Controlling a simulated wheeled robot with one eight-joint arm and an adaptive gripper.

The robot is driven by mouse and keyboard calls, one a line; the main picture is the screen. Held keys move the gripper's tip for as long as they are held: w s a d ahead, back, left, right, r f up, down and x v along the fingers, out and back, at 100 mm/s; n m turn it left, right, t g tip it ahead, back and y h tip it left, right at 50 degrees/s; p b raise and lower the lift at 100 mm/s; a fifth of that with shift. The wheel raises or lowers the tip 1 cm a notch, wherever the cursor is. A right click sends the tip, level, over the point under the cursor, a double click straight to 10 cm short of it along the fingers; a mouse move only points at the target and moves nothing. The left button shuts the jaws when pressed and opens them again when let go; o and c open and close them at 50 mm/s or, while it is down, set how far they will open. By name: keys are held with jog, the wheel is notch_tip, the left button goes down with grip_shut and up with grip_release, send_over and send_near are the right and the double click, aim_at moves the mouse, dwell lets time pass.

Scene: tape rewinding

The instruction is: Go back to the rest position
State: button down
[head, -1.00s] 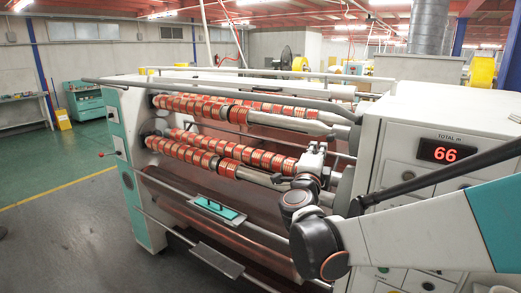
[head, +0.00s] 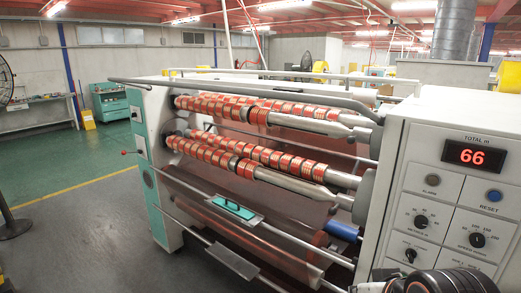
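My gripper is out of view. Only a dark, ridged part of my arm shows in the bottom right corner, in front of the lower control panel. The rewinding machine (head: 402,118) stands ahead with rows of red-and-gold tape rolls on its shafts. An upper row (head: 226,107) and a lower row (head: 203,150) of rolls show clearly. The right ends of the shafts are bare metal. The red counter display (head: 474,155) reads 66.
The control panel has dials and a blue RESET button (head: 494,196) at right. A teal tool on a metal plate (head: 232,208) sits on the machine's front. The floor at left is clear.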

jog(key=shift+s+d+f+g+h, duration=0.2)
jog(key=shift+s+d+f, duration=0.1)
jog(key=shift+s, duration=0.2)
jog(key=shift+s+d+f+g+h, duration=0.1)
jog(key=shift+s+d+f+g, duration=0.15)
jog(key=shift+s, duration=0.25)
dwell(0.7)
